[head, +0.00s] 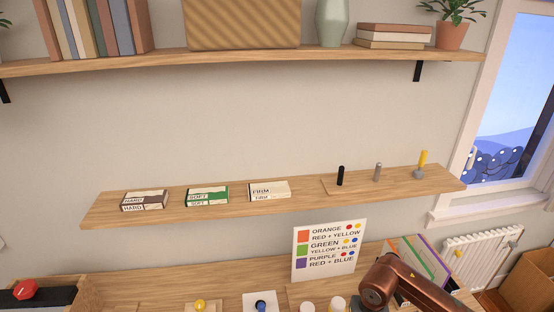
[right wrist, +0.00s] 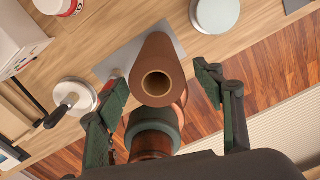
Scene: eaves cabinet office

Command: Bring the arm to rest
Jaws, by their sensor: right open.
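My right gripper (right wrist: 164,80) is open in the right wrist view, with its two dark green fingers spread apart. A brown tube-like cylinder (right wrist: 154,58) with a pale round opening shows between the fingers. I cannot tell whether it touches them. A copper and dark green rounded part lies below it, partly hidden by the gripper. In the head view my copper right arm comes in at the lower right, over the desk's right part. Its gripper is not visible there. My left gripper is in neither view.
The narrow shelf (head: 232,207) holds three small boxes and some upright tools. A colour chart (head: 329,250) stands on the desk near my arm, with coloured frames (head: 425,258) beside it. A white jar (right wrist: 215,14) and a handled white disc (right wrist: 71,97) flank the cylinder.

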